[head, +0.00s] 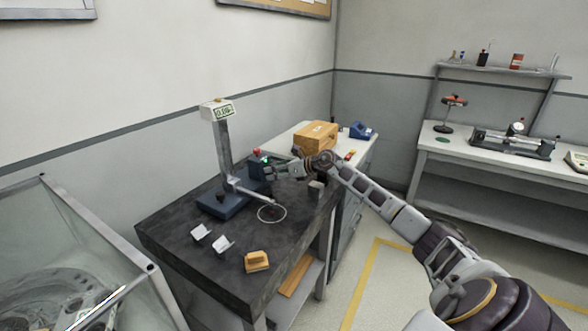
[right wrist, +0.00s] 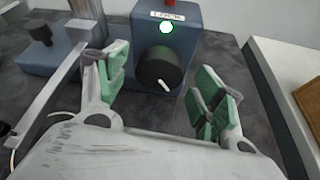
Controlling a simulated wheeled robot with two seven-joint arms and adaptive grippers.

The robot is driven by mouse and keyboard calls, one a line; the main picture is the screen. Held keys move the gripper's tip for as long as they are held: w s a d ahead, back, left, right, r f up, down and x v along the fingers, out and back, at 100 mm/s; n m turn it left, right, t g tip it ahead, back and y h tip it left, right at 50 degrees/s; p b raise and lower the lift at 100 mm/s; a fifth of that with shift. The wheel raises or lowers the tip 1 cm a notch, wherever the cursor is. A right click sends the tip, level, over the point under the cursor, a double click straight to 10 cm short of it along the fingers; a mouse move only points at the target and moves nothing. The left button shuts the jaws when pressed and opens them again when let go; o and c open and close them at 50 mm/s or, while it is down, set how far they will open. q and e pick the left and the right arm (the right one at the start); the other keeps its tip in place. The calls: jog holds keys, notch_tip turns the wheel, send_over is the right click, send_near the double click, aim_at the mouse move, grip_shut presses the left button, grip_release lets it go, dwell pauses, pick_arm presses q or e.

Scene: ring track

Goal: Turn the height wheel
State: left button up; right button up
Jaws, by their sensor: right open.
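A blue box (right wrist: 165,25) with a label reading LOCK, a lit green lamp and a red top carries a round black knob (right wrist: 160,68) with a white pointer mark. The knob is the likely height wheel. In the head view the box (head: 256,169) stands on the dark table beside the measuring column (head: 223,145), which has a digital display on top. My right gripper (right wrist: 162,88) is open, its green-padded fingers spread to either side of the knob, with no visible contact. It also shows in the head view (head: 268,168), close to the box. My left gripper is not in view.
The column's blue base (head: 222,206) bears a small black knob, with a white ring (head: 272,213) before it. White blocks (head: 222,244) and a tan block (head: 257,262) lie on the dark table (head: 190,265). A wooden box (head: 316,136) stands behind on a white cabinet.

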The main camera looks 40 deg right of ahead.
jog(key=v, duration=1.1)
jog(key=shift+s, duration=0.2)
dwell(0.9)
jog(key=shift+d+r, duration=0.1)
jog(key=shift+r, duration=0.1)
dwell(0.6)
